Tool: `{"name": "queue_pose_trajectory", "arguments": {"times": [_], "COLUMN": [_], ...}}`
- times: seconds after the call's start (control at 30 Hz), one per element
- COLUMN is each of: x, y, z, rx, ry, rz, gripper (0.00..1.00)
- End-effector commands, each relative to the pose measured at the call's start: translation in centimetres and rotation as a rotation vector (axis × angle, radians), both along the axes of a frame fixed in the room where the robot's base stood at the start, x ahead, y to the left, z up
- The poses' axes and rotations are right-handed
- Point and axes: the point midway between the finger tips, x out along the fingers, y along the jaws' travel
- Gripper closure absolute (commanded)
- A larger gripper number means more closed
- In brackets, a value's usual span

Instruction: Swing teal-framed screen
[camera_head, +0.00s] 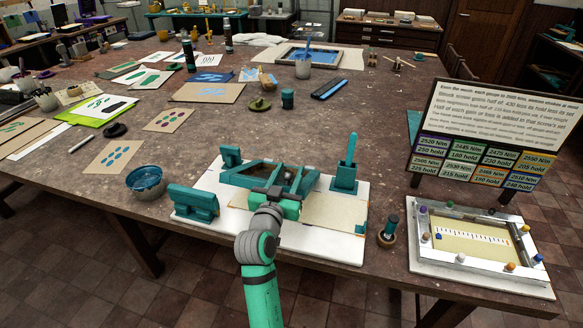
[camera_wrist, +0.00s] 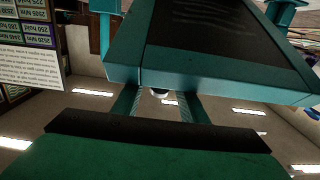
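The teal-framed screen (camera_head: 299,181) with a dark mesh stands tilted above a white baseboard (camera_head: 240,238), between teal hinge blocks (camera_head: 194,203) and a teal stand (camera_head: 344,186). In the wrist view, its near frame bar (camera_wrist: 215,80) fills the upper middle, with dark mesh behind. My gripper (camera_head: 275,196) is at the screen's near edge in the head view. In the wrist view my gripper's two fingers (camera_wrist: 160,98) are apart, with a gap between them. Their tips are hidden by the frame bar, so contact is unclear.
Tan paper (camera_head: 318,212) lies on the baseboard right of my gripper. A blue bowl (camera_head: 146,182) stands left, a small dark bottle (camera_head: 389,230) right. A sign (camera_head: 497,118) and a white framed tray (camera_head: 480,250) are at the right. Sheets and tools cover the table behind.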

Motion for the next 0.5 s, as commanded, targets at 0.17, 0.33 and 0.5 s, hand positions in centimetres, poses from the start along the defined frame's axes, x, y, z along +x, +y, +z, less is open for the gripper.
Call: {"name": "queue_pose_trajectory", "arguments": {"times": [0.17,0.33,0.5], "x": [1.9,2.6,2.6], "y": [-0.6,-0.9,-0.9], "z": [0.1,0.0,0.0], "rx": [0.0,0.0,0.0], "ry": [-0.001,0.0,0.0], "rz": [-0.001,0.0,0.0], "gripper": [0.61,0.61,0.61]}}
